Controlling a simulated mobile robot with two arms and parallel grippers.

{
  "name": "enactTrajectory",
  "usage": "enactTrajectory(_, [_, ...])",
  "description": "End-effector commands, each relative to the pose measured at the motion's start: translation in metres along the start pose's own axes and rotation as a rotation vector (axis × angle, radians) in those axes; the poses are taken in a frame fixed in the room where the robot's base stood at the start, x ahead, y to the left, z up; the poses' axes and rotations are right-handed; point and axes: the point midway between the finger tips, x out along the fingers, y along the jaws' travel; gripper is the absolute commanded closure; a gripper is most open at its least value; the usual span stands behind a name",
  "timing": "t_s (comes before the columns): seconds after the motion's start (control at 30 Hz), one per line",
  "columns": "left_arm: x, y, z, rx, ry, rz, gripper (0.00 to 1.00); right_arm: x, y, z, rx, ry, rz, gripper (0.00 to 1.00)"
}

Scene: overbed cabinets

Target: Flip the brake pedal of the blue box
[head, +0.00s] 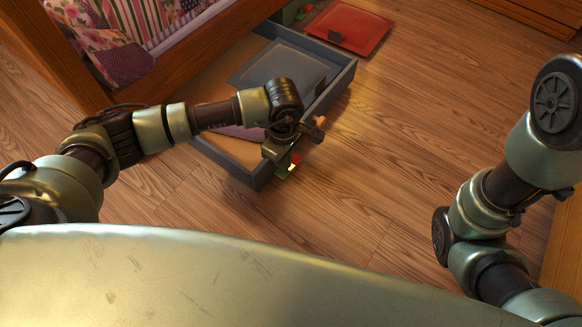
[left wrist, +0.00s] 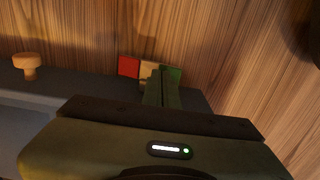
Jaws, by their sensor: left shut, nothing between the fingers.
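The blue box (head: 340,92) is a low, open, grey-blue box on the floor, jutting out from under the bed. At its near corner is the brake pedal (head: 295,159), a small piece with red and green parts. In the left wrist view the red part of the pedal (left wrist: 129,67), a tan middle and a green part show just beyond my fingers. My left gripper (head: 277,155) is shut and empty, right at the pedal and partly covering it; I cannot tell whether they touch. It also shows in the left wrist view (left wrist: 161,88). My right gripper is out of view.
A wooden knob (head: 320,122) stands on the box's edge beside my gripper; a grey lid or cushion (head: 280,68) lies in the box. The wooden bed frame (head: 165,72) is behind. The wooden floor (head: 420,120) to the right is clear.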

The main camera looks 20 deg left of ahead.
Motion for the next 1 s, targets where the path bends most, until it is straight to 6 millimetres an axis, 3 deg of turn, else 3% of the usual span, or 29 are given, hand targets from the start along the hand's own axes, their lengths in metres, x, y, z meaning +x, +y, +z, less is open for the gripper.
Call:
enactTrajectory(0.77, [0.013, 0.0, 0.0, 0.0, 0.0, 0.0, 1.0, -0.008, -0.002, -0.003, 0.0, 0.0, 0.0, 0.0])
enactTrajectory(1.0, [0.006, 0.0, 0.0, 0.0, 0.0, 0.001, 1.0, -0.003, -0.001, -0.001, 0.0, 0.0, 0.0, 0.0])
